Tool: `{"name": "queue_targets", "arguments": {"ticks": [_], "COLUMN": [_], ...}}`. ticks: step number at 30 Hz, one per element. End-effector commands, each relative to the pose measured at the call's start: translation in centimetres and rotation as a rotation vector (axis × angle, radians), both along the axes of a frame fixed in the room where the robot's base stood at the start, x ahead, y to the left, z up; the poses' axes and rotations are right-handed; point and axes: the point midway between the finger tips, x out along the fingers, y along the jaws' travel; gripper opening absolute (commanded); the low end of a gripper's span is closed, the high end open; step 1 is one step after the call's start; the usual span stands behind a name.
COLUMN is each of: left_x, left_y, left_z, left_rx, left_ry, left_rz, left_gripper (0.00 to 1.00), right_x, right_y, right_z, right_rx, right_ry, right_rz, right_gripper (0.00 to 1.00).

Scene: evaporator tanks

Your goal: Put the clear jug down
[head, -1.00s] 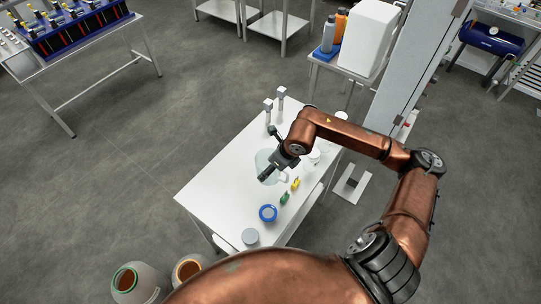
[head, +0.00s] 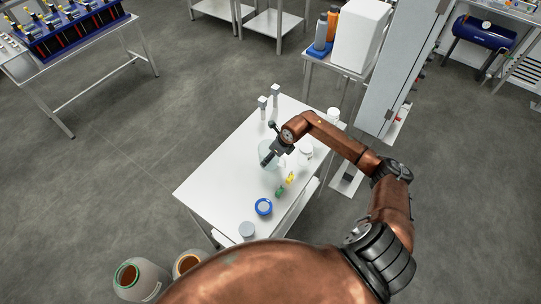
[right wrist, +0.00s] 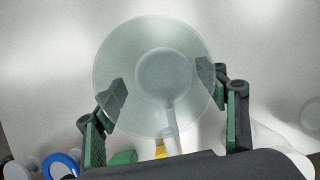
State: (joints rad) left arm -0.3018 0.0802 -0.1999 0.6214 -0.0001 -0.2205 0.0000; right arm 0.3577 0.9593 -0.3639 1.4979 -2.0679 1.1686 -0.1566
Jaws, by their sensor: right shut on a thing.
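The clear jug (head: 267,154) is over the white table (head: 215,185), partly hidden by my right gripper (head: 270,155) in the head view. In the right wrist view I look along the jug (right wrist: 152,40), with its round rim and inner circle showing and its handle toward the bottom. The fingers of my right gripper (right wrist: 160,90) are on both sides of the jug, shut on it. Whether the jug's base touches the table cannot be told. My left gripper is not in view.
Near the jug are a green item (head: 280,191), a yellow item (head: 290,179), a blue ring-shaped item (head: 263,207) and a white jar (head: 306,152). The table's left part is bare.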

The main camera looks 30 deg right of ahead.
Motion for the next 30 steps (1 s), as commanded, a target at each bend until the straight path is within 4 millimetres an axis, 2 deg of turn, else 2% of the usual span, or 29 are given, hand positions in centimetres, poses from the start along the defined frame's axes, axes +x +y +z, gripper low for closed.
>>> {"name": "queue_targets", "arguments": {"ticks": [5, 12, 13, 20, 30], "left_x": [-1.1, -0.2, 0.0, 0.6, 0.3], "left_y": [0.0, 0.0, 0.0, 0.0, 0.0], "left_z": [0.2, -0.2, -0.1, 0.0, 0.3], "left_rx": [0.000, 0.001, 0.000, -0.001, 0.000], "left_ry": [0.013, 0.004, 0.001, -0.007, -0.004], "left_rz": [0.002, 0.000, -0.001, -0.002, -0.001], "left_gripper": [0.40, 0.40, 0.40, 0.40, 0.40], "right_x": [0.2, 0.1, 0.1, 0.1, 0.1], "right_y": [0.0, 0.0, 0.0, 0.0, 0.0], "right_z": [-0.4, -0.9, -0.8, -0.7, -0.4], "right_rx": [0.000, -0.001, -0.001, -0.001, 0.000], "right_ry": [-0.005, -0.004, -0.004, -0.003, -0.003], "right_rz": [0.000, 0.000, 0.000, -0.001, 0.000], "right_gripper": [0.39, 0.39, 0.68, 0.83, 0.83]}}
